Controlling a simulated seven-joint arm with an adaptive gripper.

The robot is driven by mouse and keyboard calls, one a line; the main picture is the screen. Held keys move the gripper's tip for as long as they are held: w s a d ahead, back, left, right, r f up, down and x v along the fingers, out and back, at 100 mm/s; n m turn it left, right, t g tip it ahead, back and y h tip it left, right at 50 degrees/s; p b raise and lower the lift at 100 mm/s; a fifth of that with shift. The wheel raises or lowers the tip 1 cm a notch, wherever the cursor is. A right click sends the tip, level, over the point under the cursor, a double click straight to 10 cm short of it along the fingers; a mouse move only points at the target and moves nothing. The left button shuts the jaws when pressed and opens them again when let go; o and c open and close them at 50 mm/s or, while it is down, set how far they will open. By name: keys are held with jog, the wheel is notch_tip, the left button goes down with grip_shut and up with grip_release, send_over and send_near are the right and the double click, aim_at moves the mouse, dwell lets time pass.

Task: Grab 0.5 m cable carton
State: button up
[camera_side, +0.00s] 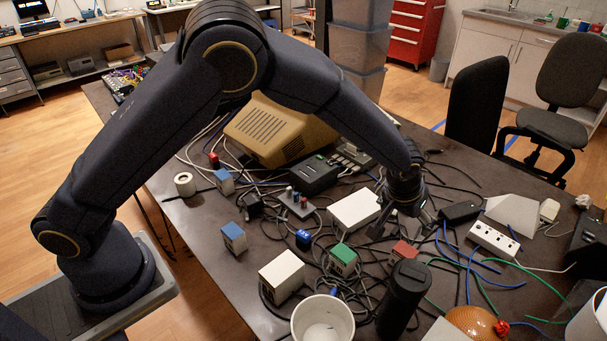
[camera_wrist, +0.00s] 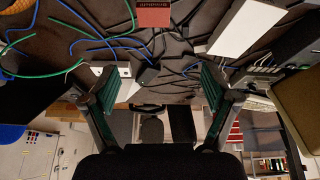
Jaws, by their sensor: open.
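Several small cartons lie on the dark table, and I cannot read which one is the 0.5 m carton. They include a red carton (camera_side: 405,252), a green-topped white carton (camera_side: 343,260), a blue-and-white carton (camera_side: 233,238), another blue-and-white carton (camera_side: 224,182) and a small dark blue box (camera_side: 303,239). My gripper (camera_side: 400,228) is open and empty, above the table between the flat white box (camera_side: 355,209) and the red carton. In the wrist view, my open fingers (camera_wrist: 158,88) show with the red carton (camera_wrist: 152,13) at the top edge, beyond the fingertips.
Loose cables spread over the table. A black cylinder (camera_side: 402,300), a white cup (camera_side: 323,320) and a white box (camera_side: 282,275) stand at the front. A power strip (camera_side: 494,241) lies at right. A beige monitor (camera_side: 280,130) and a black device (camera_side: 314,174) stand behind.

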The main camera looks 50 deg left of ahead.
aim_at(405, 252)
jog(key=shift+m, duration=0.3)
jog(key=x, duration=0.4)
jog(key=s+x, duration=0.1)
jog(key=x, duration=0.3)
jog(key=s+d+f+x, duration=0.1)
jog(key=x, duration=0.9)
jog(key=shift+r, duration=0.1)
jog(key=c, duration=1.3)
